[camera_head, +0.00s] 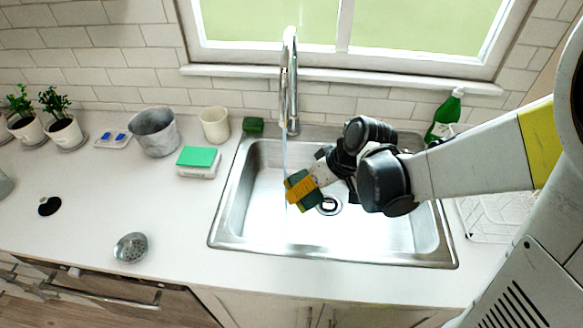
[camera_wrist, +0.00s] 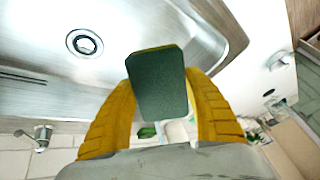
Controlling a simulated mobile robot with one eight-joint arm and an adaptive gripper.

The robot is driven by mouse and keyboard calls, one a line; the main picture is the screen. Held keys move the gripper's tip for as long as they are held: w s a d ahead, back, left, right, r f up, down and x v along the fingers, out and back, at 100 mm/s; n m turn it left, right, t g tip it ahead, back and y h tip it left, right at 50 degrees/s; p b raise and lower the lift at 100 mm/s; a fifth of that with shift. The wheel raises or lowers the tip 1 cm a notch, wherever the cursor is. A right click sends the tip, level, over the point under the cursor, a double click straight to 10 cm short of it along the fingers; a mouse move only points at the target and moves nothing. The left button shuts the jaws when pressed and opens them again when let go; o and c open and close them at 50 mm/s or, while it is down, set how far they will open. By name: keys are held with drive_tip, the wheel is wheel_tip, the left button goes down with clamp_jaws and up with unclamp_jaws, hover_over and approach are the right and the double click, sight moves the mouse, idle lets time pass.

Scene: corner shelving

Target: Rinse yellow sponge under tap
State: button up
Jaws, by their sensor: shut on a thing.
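My gripper (camera_head: 304,188) has yellow ribbed fingers and is shut on a sponge (camera_head: 292,192), held over the sink basin. In the wrist view the sponge (camera_wrist: 158,82) shows a broad dark green face with a thin yellowish edge, between the two fingers (camera_wrist: 160,95). The chrome tap (camera_head: 290,85) stands behind the sink. A thin, pale stream of water (camera_head: 285,160) falls from it, at or very near the sponge's left edge; I cannot tell how much of it strikes the sponge. The steel sink (camera_head: 232,215) lies below, with its drain (camera_wrist: 85,43) visible.
A dark green block (camera_head: 253,124) sits at the sink's back left corner. A green bottle (camera_head: 443,116) stands behind my arm. Left counter holds a green-topped white block (camera_head: 198,160), cup (camera_head: 215,124), grey pot (camera_head: 153,132) and strainer (camera_head: 131,247). The front left counter is mostly clear.

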sight(307, 201)
idle(0.3)
drive_tip(key=s+r+p, duration=0.1)
drive_tip(key=s+d+r+p, duration=0.1)
drive_tip(key=s+r+p, duration=0.1)
drive_tip(key=shift+s+d+r, duration=0.1)
drive_tip(key=shift+s+r, duration=0.05)
drive_tip(key=shift+s, duration=0.15)
drive_tip(key=shift+s+d+r+p, duration=0.15)
drive_tip(key=shift+s+r+p, duration=0.25)
drive_tip(key=shift+s, duration=0.2)
drive_tip(key=shift+w+f, duration=0.1)
drive_tip(key=shift+f, duration=0.05)
drive_tip(key=w+d+f+m+t+h+b, duration=0.2)
drive_tip(key=w+d+f+m+b, duration=0.4)
drive_tip(key=d+f, duration=0.4)
drive_tip(key=shift+w+f+b, duration=0.55)
drive_tip(key=shift+f+b, duration=0.1)
drive_tip(key=shift+b, duration=0.1)
